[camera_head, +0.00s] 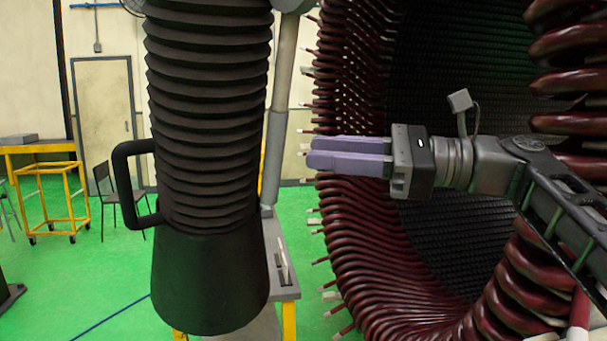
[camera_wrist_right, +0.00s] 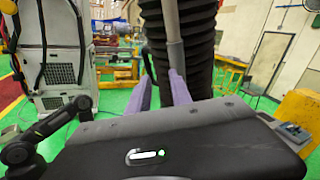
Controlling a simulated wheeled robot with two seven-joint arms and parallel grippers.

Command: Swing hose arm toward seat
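The hose arm is a thick black ribbed hose (camera_head: 208,120) with a dark flared hood (camera_head: 210,285) at its lower end. A black loop handle (camera_head: 122,180) sticks out from its left side, and a grey pole (camera_head: 281,110) runs along its right. My right gripper (camera_head: 312,152) points left at the pole and hose, apart from both in the head view. In the right wrist view, its two purple fingers (camera_wrist_right: 160,77) stand apart with nothing held between them; the hose (camera_wrist_right: 194,45) is beyond them. A dark chair (camera_head: 112,200) stands at the back left. My left gripper is not in view.
A large stator ring with dark red coils (camera_head: 365,255) surrounds my right arm, its lead ends sticking out leftward. A grey-topped stand (camera_head: 284,255) is behind the hood. A yellow cart (camera_head: 50,200) is at the far left.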

